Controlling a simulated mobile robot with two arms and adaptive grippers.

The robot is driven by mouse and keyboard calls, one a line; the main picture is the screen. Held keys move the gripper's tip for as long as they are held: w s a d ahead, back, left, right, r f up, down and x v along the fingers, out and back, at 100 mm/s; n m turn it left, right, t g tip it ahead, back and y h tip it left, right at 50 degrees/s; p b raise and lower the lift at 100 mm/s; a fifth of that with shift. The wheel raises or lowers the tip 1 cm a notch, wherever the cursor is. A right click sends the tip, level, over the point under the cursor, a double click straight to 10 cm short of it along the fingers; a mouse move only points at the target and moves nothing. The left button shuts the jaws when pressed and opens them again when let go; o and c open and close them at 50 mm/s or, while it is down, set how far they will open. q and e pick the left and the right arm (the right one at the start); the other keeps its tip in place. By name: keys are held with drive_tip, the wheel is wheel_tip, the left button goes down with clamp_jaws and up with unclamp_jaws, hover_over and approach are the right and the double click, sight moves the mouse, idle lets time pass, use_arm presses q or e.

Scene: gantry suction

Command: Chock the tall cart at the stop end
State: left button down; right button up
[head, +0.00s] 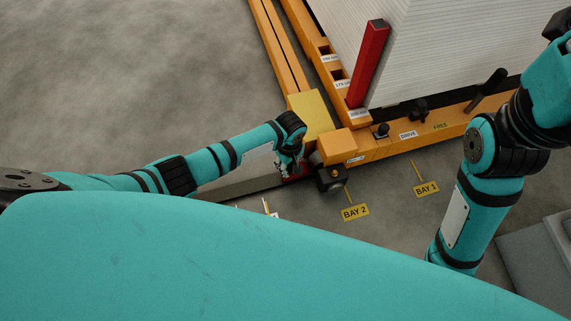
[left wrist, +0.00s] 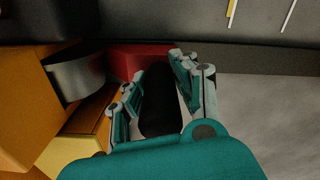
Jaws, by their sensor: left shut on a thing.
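The tall cart is an orange frame (head: 385,146) carrying a tall white ribbed stack (head: 445,45), in the upper right of the head view. Its dark wheel (head: 331,179) is at the near corner; the wheel's grey rim (left wrist: 76,78) shows in the left wrist view. A red chock (left wrist: 140,60) lies close beside the wheel; whether they touch cannot be told. My left gripper (head: 291,167) is low at this corner. In the left wrist view my left gripper (left wrist: 155,95) is shut on the chock's black handle (left wrist: 160,105). My right gripper is out of the head view.
A red post (head: 368,62) stands in a socket of the orange frame. A black lever (head: 487,90) rises near the FREE label. A long dark strip (head: 235,187) runs left from the wheel. BAY 2 (head: 355,212) and BAY 1 (head: 427,188) labels mark the floor. Left floor is clear.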

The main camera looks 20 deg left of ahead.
use_arm(q)
drive_tip(key=shift+d+f, duration=0.1)
drive_tip(key=shift+f, duration=0.15)
idle(0.5)
drive_tip(key=c, duration=0.9)
unclamp_jaws()
drive_tip(key=shift+c, duration=0.2)
wheel_tip(320, 180, up, 12)
